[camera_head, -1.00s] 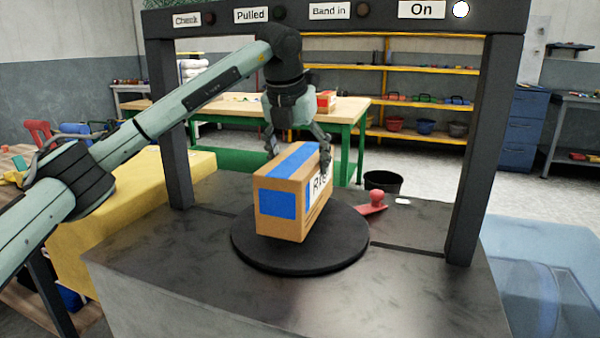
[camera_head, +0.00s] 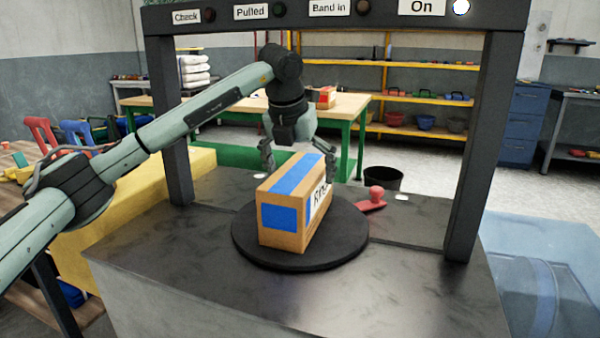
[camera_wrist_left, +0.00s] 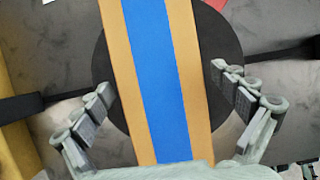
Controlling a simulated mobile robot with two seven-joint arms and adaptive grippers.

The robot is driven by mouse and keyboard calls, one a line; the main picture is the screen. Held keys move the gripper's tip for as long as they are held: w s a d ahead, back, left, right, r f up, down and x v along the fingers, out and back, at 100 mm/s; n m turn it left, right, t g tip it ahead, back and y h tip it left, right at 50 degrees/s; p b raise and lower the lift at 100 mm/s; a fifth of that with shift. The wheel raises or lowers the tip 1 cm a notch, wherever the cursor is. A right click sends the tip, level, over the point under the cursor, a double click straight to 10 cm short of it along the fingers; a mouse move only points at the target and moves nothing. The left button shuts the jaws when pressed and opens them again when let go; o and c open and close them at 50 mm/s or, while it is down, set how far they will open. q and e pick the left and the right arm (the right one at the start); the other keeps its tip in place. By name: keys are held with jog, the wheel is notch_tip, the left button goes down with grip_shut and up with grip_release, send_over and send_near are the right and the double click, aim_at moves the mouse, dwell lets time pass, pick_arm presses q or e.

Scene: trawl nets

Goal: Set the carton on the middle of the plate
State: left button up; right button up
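The brown carton (camera_head: 283,241) has a blue tape stripe along its top, a blue patch on its end and a white label on its side. It sits upright on the round black plate (camera_head: 350,245), roughly over its middle. Its underside is hidden. My left gripper (camera_head: 298,168) is above the carton, pointing down, with a finger on either side. In the left wrist view the carton (camera_wrist_left: 190,80) lies between the spread fingers of the gripper (camera_wrist_left: 163,84), with narrow gaps at both sides. The plate (camera_wrist_left: 222,45) shows beyond the carton's edges. My right gripper is out of view.
A dark frame (camera_head: 478,150) with signs and lamps stands around the plate; the lamp (camera_head: 461,7) beside "On" is lit. A red knobbed object (camera_head: 375,199) lies right of the plate. A black bin (camera_head: 383,180) stands behind. The dark top (camera_head: 420,290) is clear in front.

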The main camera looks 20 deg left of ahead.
pick_arm(q)
jog(key=shift+r, duration=0.15)
jog(key=shift+s+r, duration=0.15)
jog(key=shift+r, duration=0.2)
jog(key=v, duration=0.6)
jog(key=shift+r, duration=0.1)
jog(key=shift+s+r, duration=0.1)
jog(key=shift+r, duration=0.05)
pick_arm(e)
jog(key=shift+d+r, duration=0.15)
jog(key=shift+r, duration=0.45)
